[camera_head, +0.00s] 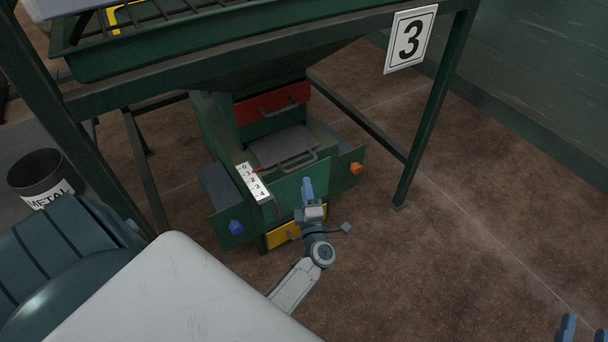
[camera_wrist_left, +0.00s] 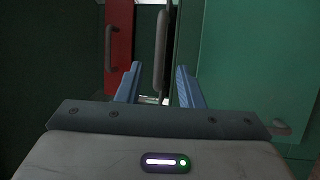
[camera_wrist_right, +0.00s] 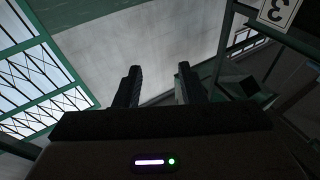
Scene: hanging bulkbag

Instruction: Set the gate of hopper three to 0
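Hopper three's outlet box (camera_head: 215,130) stands under the frame with the "3" sign (camera_head: 410,38). Its grey gate plate (camera_head: 283,145) carries a grey bar handle (camera_head: 300,163). A white scale (camera_head: 252,181) numbered 0 to 4 sits left of it, 0 at the far end. I cannot tell the exact reading. My left gripper (camera_head: 308,187) is open just in front of the handle. In the left wrist view the handle (camera_wrist_left: 161,50) lies just beyond and between the spread fingertips (camera_wrist_left: 159,72), not gripped. My right gripper (camera_wrist_right: 157,75) is open and empty, away at the lower right in the head view (camera_head: 583,332).
A red panel with a handle (camera_head: 272,104) is behind the gate, a yellow one (camera_head: 283,235) below. Blue (camera_head: 236,227) and orange (camera_head: 356,168) knobs stick out from the sides. Green frame legs (camera_head: 425,120) flank the box. A black "METAL" bin (camera_head: 40,177) stands left. Floor at right is clear.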

